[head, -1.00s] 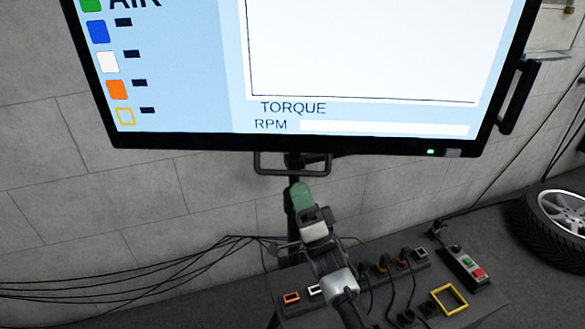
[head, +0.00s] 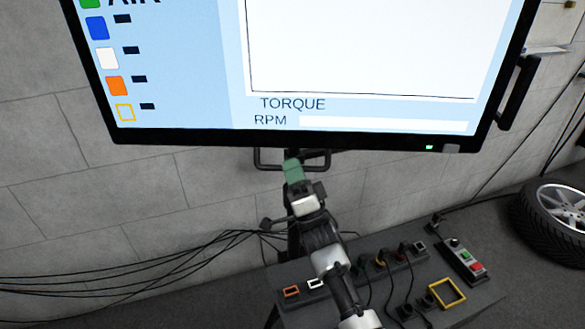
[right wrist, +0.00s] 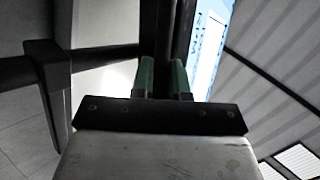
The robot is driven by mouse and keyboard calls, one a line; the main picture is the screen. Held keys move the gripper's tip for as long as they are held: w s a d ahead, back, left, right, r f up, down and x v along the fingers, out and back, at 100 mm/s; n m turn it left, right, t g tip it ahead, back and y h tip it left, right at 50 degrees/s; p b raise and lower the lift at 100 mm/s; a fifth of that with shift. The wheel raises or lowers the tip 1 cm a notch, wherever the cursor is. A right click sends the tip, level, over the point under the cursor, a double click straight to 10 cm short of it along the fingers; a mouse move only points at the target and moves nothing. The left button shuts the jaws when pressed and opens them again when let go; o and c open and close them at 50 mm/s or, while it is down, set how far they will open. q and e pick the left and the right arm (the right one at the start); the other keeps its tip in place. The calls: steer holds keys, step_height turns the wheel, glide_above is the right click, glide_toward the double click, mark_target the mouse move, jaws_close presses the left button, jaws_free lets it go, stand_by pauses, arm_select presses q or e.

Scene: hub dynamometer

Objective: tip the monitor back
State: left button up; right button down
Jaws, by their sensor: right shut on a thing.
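The monitor (head: 190,75) is a large black-framed screen with a light blue display, filling the top of the head view. A black bar handle (head: 318,167) hangs below its bottom edge. My right gripper (head: 292,167) reaches up to that handle, its green fingertips at the bar's middle. In the right wrist view the two green fingers (right wrist: 161,78) stand either side of a dark bar, shut on it; the contact itself is partly hidden. The monitor's top lies outside the view. My left gripper is not in view.
A second black handle (head: 518,93) is on the monitor's right side. Below stands a grey bench (head: 395,308) with sockets, a yellow square frame (head: 447,293) and a button box (head: 462,258). A tyre (head: 550,225) is at right. Cables run along the left wall.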

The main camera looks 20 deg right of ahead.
steer(key=shift+s+a+r+p, duration=0.1)
steer(key=shift+s+r+p, duration=0.05)
steer(key=shift+p, duration=0.3)
steer(key=s+h+p, duration=0.1)
steer(key=p, duration=0.1)
steer(key=s+a+m+h+p, duration=0.1)
steer(key=s+m+g+p, duration=0.1)
steer(key=p, duration=0.1)
steer(key=shift+s+a+r+h+p, duration=0.2)
steer(key=shift+s+h+p, duration=0.1)
steer(key=shift+s+h, duration=0.1)
steer(key=c, duration=1.4)
jaws_free()
steer(key=shift+o, duration=1.3)
steer(key=shift+s+r, duration=0.1)
steer(key=shift+s, duration=0.15)
